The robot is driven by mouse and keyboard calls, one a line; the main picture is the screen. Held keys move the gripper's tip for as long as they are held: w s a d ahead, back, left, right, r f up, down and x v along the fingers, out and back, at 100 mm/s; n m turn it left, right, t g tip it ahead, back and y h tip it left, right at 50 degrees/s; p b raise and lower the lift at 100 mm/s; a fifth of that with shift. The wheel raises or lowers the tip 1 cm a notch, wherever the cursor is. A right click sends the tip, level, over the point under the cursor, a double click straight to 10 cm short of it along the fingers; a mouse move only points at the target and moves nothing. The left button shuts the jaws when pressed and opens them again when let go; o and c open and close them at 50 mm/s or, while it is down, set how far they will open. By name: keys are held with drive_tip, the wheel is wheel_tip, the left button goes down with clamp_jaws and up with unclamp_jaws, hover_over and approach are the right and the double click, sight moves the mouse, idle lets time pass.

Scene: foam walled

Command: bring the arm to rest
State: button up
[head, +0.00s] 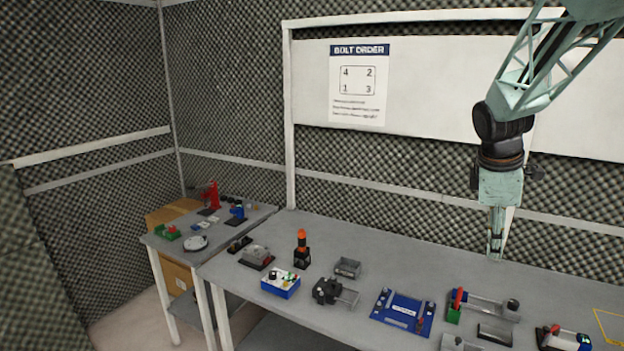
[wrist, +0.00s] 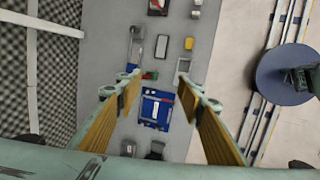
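My gripper (head: 495,256) hangs pointing down in the head view, above the back part of the long grey table (head: 400,262). It is clear of the table top and touches nothing that I can see. In the wrist view my gripper (wrist: 158,82) has its two tan-padded fingers wide apart, with nothing between them. Below the gap a blue fixture plate (wrist: 147,113) lies on the table. The same blue plate (head: 403,311) stands left of and in front of my gripper in the head view.
Several devices stand on the table: a blue-and-white button box (head: 281,283), an orange-topped post (head: 302,248) and a red-and-green fixture (head: 455,305). A side table (head: 160,240) is at left. A white board (head: 430,75) is behind my arm. The table's back strip is mostly clear.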

drive_tip(key=s+a+r+m+b, duration=0.1)
drive_tip(key=s+a+r+m, duration=0.3)
drive_tip(key=s+a, duration=0.5)
drive_tip(key=s+a+m+y+b, duration=0.1)
drive_tip(key=s+a+m, duration=0.3)
drive_tip(key=s, duration=1.2)
drive_tip(key=s+a+m+t+y+b, duration=0.1)
drive_tip(key=s+a+m+y+b, duration=0.1)
drive_tip(key=s+a, duration=1)
drive_tip(key=shift+s+f+m+t+b, duration=0.35)
drive_tip(key=shift+s+m+b, duration=0.55)
drive_tip(key=shift+s, duration=1.3)
